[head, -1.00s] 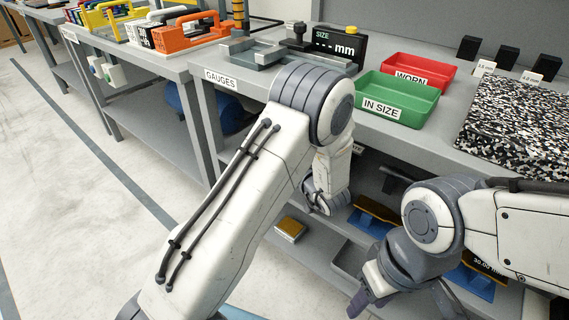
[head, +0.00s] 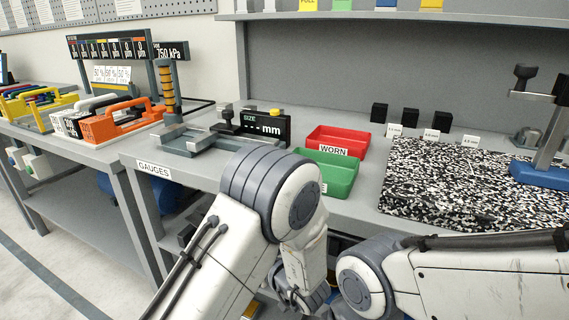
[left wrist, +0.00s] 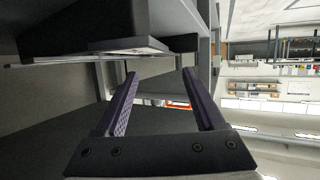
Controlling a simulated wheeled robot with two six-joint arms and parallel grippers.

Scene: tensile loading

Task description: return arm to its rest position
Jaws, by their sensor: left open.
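My left arm rises from the bottom of the head view, bends at a grey elbow in front of the bench, and its forearm drops below the bench's front edge. My left gripper (left wrist: 159,73) shows in the left wrist view with its two purple-grey fingers apart and nothing between them. In the head view its jaws cannot be made out near the bottom edge. My right arm comes in from the right, low in front of the bench. Its gripper is below the picture.
The grey bench (head: 354,208) carries a green bin (head: 338,178), a red bin (head: 340,141), a size display (head: 266,127) and a speckled mat (head: 440,185). An orange carrier (head: 122,119) stands on the left bench. Floor is clear at left.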

